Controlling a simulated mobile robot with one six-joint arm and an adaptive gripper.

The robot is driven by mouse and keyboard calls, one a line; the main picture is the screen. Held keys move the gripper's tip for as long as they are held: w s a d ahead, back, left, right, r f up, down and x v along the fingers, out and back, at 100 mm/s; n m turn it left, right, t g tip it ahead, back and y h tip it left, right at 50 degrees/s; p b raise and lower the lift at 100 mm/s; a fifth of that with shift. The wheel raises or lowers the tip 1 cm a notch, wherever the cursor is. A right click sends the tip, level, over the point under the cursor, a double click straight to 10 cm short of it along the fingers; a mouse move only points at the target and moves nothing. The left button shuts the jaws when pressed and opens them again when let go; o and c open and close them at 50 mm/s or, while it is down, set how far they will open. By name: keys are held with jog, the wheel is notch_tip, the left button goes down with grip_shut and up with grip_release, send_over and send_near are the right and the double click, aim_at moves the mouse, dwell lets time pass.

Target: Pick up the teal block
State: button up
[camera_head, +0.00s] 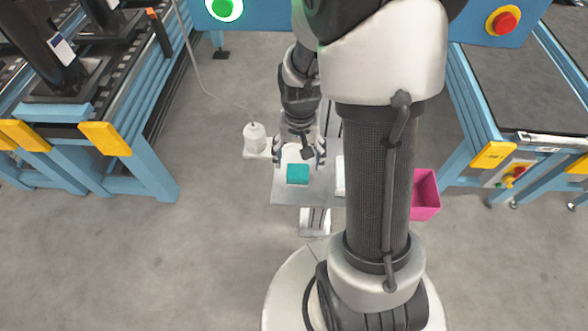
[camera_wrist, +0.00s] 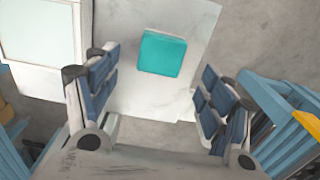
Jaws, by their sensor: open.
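The teal block (camera_head: 297,174) lies on a small grey table (camera_head: 285,193) in the head view. In the wrist view the teal block (camera_wrist: 162,53) sits on the pale tabletop (camera_wrist: 128,98), a little beyond the fingertips and between their lines. My gripper (camera_head: 299,155) hangs over the table with its fingers spread to either side of the block. In the wrist view my gripper (camera_wrist: 155,82) is open and empty, with blue pads on both fingers. The gap between the fingertips and the block is hard to judge.
A pink bin (camera_head: 426,195) is at the right, partly behind my arm. Blue-framed conveyors (camera_head: 135,150) flank both sides. A white-framed panel (camera_wrist: 40,45) shows at upper left in the wrist view.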

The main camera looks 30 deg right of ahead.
aim_at(298, 171)
notch_tip(298, 171, down, 7)
jog(key=shift+a+f+b, duration=0.1)
jog(key=shift+f+b, duration=0.05)
jog(key=shift+b, duration=0.9)
jog(key=shift+c, duration=0.4)
jog(key=c, duration=1.1)
